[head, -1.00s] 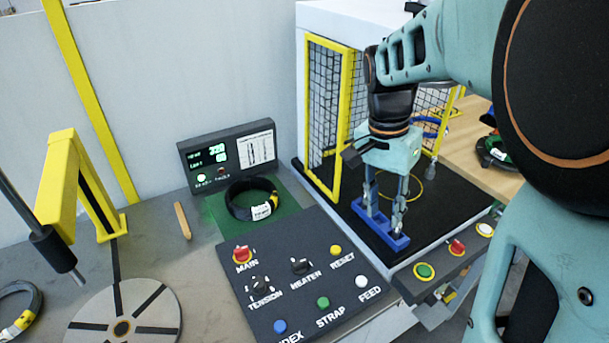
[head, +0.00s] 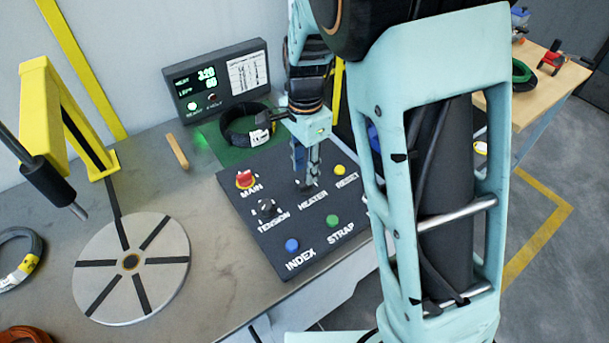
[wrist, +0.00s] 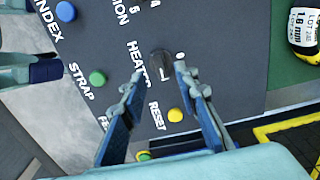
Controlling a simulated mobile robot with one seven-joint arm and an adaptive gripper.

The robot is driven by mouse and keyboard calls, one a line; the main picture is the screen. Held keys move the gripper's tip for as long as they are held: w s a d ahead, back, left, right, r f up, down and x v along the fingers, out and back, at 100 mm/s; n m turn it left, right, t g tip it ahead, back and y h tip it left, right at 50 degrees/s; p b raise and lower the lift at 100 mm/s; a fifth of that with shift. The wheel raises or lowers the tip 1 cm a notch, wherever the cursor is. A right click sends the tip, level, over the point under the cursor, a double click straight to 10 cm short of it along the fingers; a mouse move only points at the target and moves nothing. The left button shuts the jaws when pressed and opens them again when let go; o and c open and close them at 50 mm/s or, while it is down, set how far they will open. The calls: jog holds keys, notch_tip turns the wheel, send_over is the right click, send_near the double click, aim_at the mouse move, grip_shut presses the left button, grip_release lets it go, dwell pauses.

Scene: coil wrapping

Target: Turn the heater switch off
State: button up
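The heater switch is a black rotary knob (wrist: 161,63) beside the HEATER label on the dark control panel (wrist: 225,65). In the head view the panel (head: 262,222) slopes on the bench, and my gripper largely hides the knob. My gripper (head: 307,186) points down at the heater spot. In the wrist view the two fingers of my gripper (wrist: 157,80) are apart, with the knob between or just beyond their tips. I cannot tell whether they touch it. The knob's exact pointer direction is unclear.
The panel also has a red MAIN switch (head: 246,179), TENSION knob (head: 267,208), yellow RESET button (head: 339,170), green STRAP button (head: 333,221) and blue INDEX button (head: 292,245). A lit display (head: 197,90) and a black coil (head: 240,125) stand behind. A round turntable (head: 165,262) is left.

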aim_at(305, 186)
jog(key=shift+f, duration=2.2)
jog(key=shift+c, duration=0.3)
grip_shut()
